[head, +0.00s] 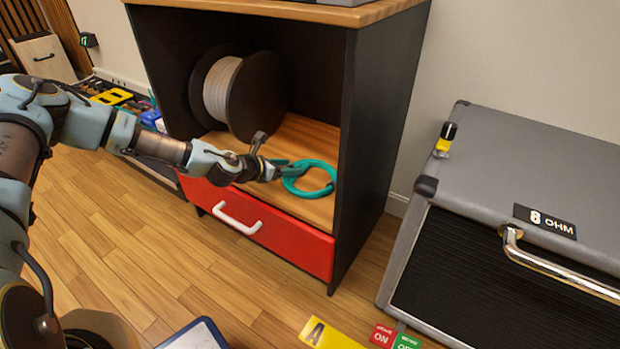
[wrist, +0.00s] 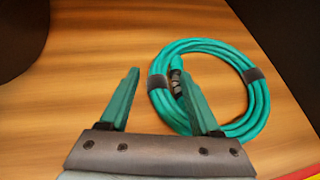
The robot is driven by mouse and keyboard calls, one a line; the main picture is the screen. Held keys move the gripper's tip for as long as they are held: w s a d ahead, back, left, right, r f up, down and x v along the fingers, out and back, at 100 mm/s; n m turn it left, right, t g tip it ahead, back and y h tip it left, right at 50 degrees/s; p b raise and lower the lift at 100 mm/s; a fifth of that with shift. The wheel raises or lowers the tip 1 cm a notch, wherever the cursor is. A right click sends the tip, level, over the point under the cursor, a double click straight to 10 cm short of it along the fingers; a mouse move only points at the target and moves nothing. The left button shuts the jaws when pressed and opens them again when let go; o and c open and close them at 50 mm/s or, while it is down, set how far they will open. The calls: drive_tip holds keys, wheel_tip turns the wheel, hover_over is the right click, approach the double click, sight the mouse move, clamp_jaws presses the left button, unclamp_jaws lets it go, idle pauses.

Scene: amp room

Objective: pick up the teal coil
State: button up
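The teal coil (head: 309,179) lies flat on the wooden shelf of the dark cabinet, near its right wall. In the wrist view the coil (wrist: 254,98) has dark bands and a dark connector at its left inner side. My gripper (head: 285,170) reaches into the cabinet at the coil's left side. In the wrist view my gripper (wrist: 158,95) is open, with its two teal fingers spread apart. The right finger overlaps the coil's left part in the picture; the left finger is over bare wood. I cannot tell whether the right finger touches the coil.
A large cable spool (head: 240,95) stands on the shelf behind my gripper. The cabinet's right wall (head: 375,130) is close beside the coil. A red drawer (head: 270,228) with a white handle is below. A grey amplifier (head: 510,210) stands to the right.

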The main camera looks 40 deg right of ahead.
clamp_jaws()
idle(0.4)
wheel_tip(320, 180, up, 10)
drive_tip(key=p, duration=0.3)
idle(0.4)
